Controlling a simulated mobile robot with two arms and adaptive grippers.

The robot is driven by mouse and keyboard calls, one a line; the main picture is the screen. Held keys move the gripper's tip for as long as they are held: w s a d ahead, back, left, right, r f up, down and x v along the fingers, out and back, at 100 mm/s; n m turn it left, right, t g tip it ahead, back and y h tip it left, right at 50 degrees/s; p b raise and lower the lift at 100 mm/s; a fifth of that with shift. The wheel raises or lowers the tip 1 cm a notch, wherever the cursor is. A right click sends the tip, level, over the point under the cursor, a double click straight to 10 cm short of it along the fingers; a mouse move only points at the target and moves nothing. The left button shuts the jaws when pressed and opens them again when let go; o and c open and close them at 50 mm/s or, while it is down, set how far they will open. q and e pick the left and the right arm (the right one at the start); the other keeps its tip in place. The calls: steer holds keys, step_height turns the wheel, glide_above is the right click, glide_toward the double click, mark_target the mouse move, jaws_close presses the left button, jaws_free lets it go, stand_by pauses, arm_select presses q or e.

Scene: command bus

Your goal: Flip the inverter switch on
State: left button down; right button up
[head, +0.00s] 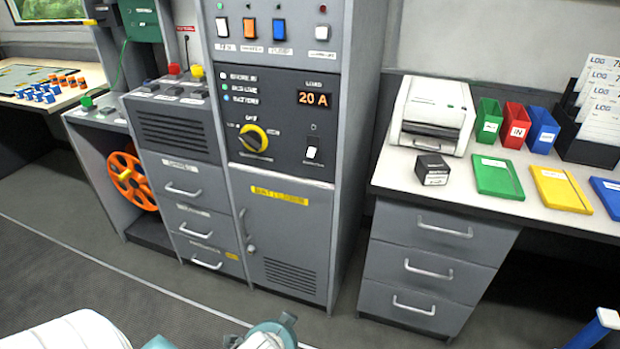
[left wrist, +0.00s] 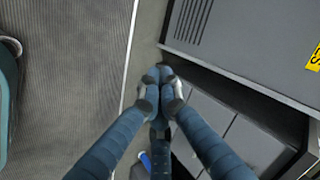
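The grey power cabinet's dark panel (head: 280,115) stands in the middle of the head view. It carries a white rocker switch (head: 312,153) below the orange "20 A" display, with a small dark lamp above it. The labels are too small to read surely, so I cannot confirm which switch is the inverter's. A yellow rotary knob (head: 253,138) sits left of the rocker. My left gripper (left wrist: 158,74) shows in the left wrist view with its fingertips together and nothing between them, above the floor near grey cabinet fronts. It is apart from the panel switches. My right gripper is not in view.
A row of white, orange and blue switches (head: 250,28) is above the panel. A yellow-labelled cabinet door (head: 287,230) is below. A desk (head: 460,195) with a printer (head: 433,112) and coloured folders stands right. Open floor (head: 140,300) lies in front.

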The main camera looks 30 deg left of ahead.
arm_select(q)
steer(key=w+a+r+m+t+y, duration=0.3)
steer(key=w+a+r+m, duration=0.1)
steer(key=w+a+r, duration=0.3)
steer(key=m+t+h, duration=0.2)
steer(key=m+t, duration=0.8)
steer(key=m, duration=1.4)
glide_toward(311, 152)
steer(key=shift+s+d+f+b, duration=0.15)
steer(key=shift+s+f, duration=0.15)
steer(key=shift+f, duration=0.3)
steer(key=shift+s+d+f+b, duration=0.1)
steer(key=shift+s+d+f, duration=0.15)
steer(key=shift+f, duration=0.35)
steer(key=shift+s+d+f+b, duration=0.15)
steer(key=shift+s+f, duration=0.2)
steer(key=shift+f, duration=0.3)
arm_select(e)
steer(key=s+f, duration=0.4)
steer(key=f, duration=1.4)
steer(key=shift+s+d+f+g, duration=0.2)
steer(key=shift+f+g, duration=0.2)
arm_select(q)
steer(key=shift+n+y, duration=0.3)
steer(key=x, duration=0.9)
steer(key=shift+w+a, duration=0.1)
steer(key=shift+w, duration=0.35)
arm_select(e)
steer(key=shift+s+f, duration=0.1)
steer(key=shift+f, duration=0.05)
